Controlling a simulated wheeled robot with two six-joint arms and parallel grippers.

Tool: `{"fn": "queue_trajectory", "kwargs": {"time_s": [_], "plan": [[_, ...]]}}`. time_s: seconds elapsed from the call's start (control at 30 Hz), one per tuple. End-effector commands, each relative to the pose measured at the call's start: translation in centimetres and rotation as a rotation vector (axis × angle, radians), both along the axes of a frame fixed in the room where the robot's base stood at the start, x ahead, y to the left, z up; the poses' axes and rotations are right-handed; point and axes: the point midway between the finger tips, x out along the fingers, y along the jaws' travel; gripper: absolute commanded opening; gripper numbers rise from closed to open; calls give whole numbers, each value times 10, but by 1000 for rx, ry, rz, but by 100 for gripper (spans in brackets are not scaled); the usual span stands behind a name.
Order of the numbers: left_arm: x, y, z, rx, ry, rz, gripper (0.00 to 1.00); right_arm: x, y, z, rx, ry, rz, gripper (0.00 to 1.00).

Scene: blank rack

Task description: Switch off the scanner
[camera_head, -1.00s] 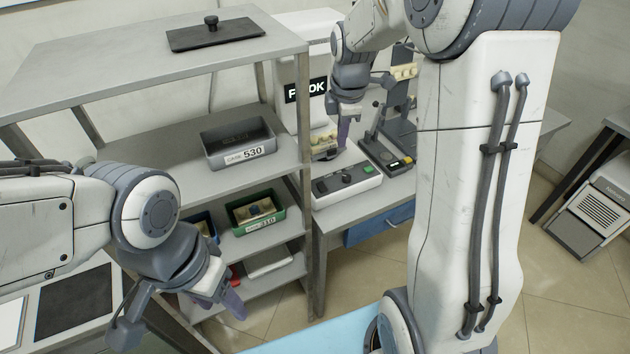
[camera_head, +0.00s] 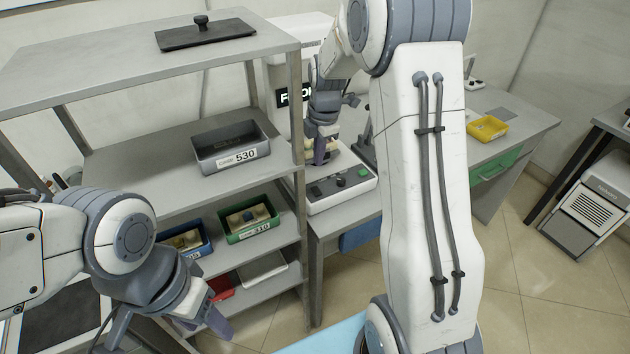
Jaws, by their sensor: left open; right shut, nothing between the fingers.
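A tall white machine (camera_head: 284,74) with a black display (camera_head: 290,97) stands on the back bench, which looks like the scanner. The display's text is partly hidden by my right arm. A low white control box (camera_head: 345,191) in front of it has a black knob and a green button (camera_head: 362,171). My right gripper (camera_head: 320,157) is shut and empty, pointing down just behind the control box's left part in the picture; I cannot tell if it touches anything. My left gripper (camera_head: 217,325) is open and empty, low in front of the shelf.
A grey shelf rack (camera_head: 160,137) holds a grey case marked 530 (camera_head: 238,158), a green case (camera_head: 251,230), a blue case (camera_head: 186,253) and a red item (camera_head: 221,287). A yellow tray (camera_head: 487,128) sits on the right bench. My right arm hides part of the bench.

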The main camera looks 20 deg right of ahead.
Motion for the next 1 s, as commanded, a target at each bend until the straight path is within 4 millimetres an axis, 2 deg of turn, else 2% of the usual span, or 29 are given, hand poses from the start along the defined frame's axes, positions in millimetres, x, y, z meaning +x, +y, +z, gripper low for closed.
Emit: {"fn": "queue_trajectory", "kwargs": {"time_s": [0.1,0.3,0.5,0.7,1.0], "plan": [[0,0,4,0,0,0,57,3,1,-27,1,6,0,0],[0,0,9,0,0,0,57,9,1,-68,2,5,-1,0],[0,0,15,0,0,0,57,14,1,-94,1,2,-1,0],[0,0,16,0,0,0,57,16,1,-103,0,-1,0,0],[0,0,16,0,0,0,57,16,1,-104,0,0,-1,0]]}}
